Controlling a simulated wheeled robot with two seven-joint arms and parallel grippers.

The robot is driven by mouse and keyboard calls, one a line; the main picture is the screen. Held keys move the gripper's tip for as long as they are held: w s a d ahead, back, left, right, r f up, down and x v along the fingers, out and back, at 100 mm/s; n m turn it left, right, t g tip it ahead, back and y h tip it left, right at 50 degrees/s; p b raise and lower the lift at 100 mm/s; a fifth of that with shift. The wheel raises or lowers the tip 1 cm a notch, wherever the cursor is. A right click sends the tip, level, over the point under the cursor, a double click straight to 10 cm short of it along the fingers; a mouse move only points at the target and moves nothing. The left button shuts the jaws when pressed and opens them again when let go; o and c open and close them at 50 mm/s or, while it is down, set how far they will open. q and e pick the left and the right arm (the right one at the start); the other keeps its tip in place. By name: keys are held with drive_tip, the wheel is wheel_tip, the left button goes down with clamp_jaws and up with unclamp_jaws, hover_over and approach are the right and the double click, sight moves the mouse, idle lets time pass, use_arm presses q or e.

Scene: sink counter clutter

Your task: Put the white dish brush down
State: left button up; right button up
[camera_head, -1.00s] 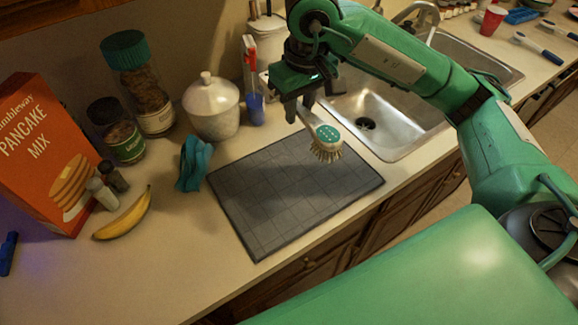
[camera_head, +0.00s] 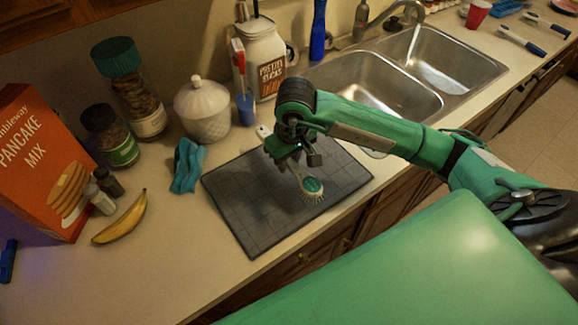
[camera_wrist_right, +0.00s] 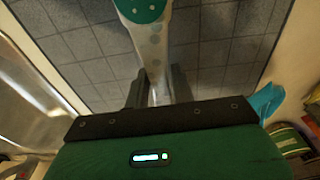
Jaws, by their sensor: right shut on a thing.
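The white dish brush (camera_head: 311,187) has a teal patch on its head and pale bristles. My right gripper (camera_head: 292,163) is shut on its handle, over the dark grey mat (camera_head: 247,225). The brush head points toward the front of the mat and is at or just above its surface; I cannot tell if it touches. In the right wrist view the brush handle (camera_wrist_right: 153,55) runs between the two fingers (camera_wrist_right: 158,88), with the tiled mat (camera_wrist_right: 215,60) beneath. My left gripper is not in view.
A teal cloth (camera_head: 187,165) lies at the mat's left edge. A white lidded jar (camera_head: 203,110), blue cup (camera_head: 247,108) and pretzel jar (camera_head: 262,60) stand behind. A banana (camera_head: 120,218) lies left. The sink (camera_head: 375,85) is at the right. The mat's front left is clear.

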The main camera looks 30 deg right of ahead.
sight(289, 179)
wheel_tip(289, 179, down, 4)
drive_tip(key=shift+r+p, duration=0.15)
drive_tip(key=shift+p, duration=0.35)
drive_tip(key=shift+f+b, duration=0.3)
drive_tip(key=o, duration=0.9)
drive_tip(key=shift+c, duration=0.2)
drive_tip(key=shift+r, duration=0.15)
